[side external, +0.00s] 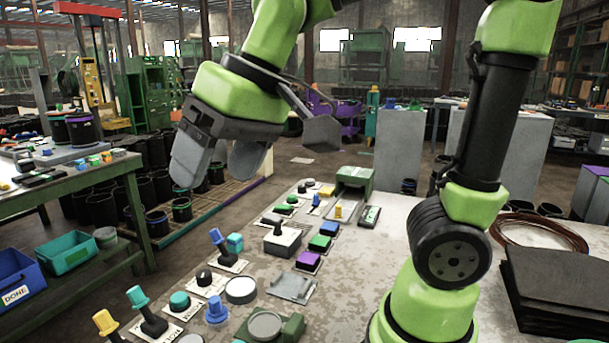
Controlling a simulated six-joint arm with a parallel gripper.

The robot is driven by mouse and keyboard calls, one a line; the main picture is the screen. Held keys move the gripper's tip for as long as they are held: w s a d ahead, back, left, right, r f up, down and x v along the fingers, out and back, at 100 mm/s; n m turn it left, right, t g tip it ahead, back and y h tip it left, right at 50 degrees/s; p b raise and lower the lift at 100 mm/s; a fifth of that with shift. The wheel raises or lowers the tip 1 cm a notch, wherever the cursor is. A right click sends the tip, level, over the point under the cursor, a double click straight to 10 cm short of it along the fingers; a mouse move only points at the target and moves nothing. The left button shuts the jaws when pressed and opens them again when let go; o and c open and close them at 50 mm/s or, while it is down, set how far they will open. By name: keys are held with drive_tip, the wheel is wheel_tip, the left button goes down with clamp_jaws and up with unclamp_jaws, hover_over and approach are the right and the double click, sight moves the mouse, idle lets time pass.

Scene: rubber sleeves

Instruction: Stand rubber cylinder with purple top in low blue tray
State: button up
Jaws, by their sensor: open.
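A black rubber cylinder with a purple top (84,132) stands upright on a grey slab on the green table at the left. Another dark cylinder (58,130) stands just left of it. A blue tray (30,284) with a white DONE label sits low at the lower left edge and is partly cut off by the frame. My gripper (218,176) hangs in the air above the floor, right of the left table, with its two grey fingers apart and nothing between them. It is well clear of the cylinder and the tray.
A teal bin (68,253) sits right of the blue tray. Several black cylinders stand on the floor behind the green table (130,170). A grey worktop (350,240) in front carries several knobs, levers and buttons. Black sheets (560,280) and coiled cable (540,232) lie at right.

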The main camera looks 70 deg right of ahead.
drive_tip(key=s+d+f+m+t, duration=0.1)
drive_tip(key=s+d, duration=0.3)
drive_tip(key=s, duration=0.5)
drive_tip(key=shift+f+m+t, duration=0.35)
drive_tip(key=shift+m+t, duration=0.45)
